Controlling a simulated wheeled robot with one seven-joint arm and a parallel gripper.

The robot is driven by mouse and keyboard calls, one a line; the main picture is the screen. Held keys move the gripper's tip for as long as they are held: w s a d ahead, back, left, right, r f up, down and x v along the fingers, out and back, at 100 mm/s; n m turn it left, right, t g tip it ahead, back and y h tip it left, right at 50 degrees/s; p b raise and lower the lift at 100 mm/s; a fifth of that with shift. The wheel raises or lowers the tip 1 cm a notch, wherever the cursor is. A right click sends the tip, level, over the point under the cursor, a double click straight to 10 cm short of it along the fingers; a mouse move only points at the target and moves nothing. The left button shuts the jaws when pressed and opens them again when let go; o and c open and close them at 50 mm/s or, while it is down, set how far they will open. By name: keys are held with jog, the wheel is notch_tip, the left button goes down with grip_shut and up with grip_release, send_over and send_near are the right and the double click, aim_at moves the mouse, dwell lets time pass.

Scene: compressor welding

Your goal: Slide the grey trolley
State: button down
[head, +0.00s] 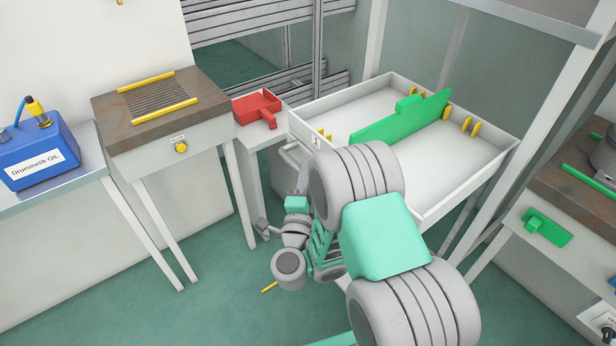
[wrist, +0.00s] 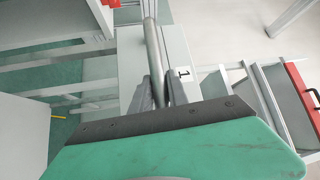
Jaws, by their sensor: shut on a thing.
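The grey trolley (head: 404,205) is a pale shallow tray on a frame, with a "1" label on its near left corner. Its grey handle bar (wrist: 152,50) runs up the wrist view beside the label. My gripper (wrist: 162,95) is shut on this bar, with one finger on each side. In the head view the handle (head: 290,157) shows only in part, because my arm covers the trolley's near side. The fingertips cannot be made out clearly there. A green plate (head: 400,120) stands in the tray between yellow pegs (head: 470,127).
A red tray (head: 257,108) sits on a low stand left of the trolley. A brown-topped table (head: 150,120) and a blue oil can (head: 38,152) are further left. Frame posts (head: 540,130) stand close on the trolley's right. Green floor (head: 130,300) is open at front left.

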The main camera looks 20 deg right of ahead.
dwell(0.3)
jog(key=c, duration=1.3)
grip_release()
jog(key=shift+d, duration=0.1)
